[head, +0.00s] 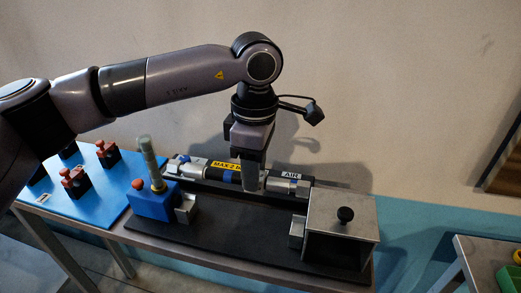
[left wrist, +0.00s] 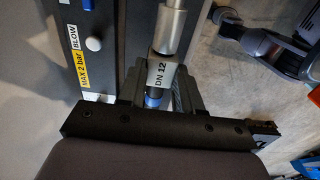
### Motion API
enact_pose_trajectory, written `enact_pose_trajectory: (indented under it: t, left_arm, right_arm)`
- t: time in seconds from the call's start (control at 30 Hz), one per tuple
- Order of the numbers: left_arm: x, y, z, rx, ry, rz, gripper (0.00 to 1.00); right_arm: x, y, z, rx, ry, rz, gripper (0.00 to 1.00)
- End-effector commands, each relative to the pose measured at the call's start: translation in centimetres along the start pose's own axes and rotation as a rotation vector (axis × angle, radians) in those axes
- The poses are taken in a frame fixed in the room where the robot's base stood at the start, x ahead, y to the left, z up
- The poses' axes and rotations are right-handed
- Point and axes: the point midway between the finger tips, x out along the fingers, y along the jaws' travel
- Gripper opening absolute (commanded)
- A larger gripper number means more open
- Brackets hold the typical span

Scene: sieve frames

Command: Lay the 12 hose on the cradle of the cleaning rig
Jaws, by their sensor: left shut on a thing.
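In the head view my left gripper (head: 251,185) points down over the middle of the cleaning rig and is shut on the 12 hose. In the left wrist view the hose (left wrist: 172,35) shows as a silver end with a white "DN 12" label and a blue ring close to the fingers (left wrist: 157,95). In the head view one silver hose end (head: 283,187) shows right of the fingers. The rig has a black base plate (head: 230,240) and a labelled bar at the back with a yellow "MAX 2 bar" sticker (head: 226,166). Whether the hose touches a support is unclear. My right gripper is not in view.
A blue block (head: 153,204) with an upright grey rod stands at the rig's left. A grey metal housing (head: 340,222) with a black knob stands at its right. A blue mat (head: 95,188) with red-topped fixtures lies farther left. The front of the base plate is clear.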

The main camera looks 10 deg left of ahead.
Motion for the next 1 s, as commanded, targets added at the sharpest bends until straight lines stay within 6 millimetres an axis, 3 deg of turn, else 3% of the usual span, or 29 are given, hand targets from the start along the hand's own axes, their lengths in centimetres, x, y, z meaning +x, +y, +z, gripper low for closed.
enact_pose_trajectory:
  t: [0.57, 1.0]
  left_arm:
    - [0.1, 0.0, 0.1, 0.0, 0.009, 0.001, 0.0]
    - [3.8, 0.0, 0.2, 0.001, 0.008, 0.001, 0.0]
  right_arm:
    - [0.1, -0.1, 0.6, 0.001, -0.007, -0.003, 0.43]
    - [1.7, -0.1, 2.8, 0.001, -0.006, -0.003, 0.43]
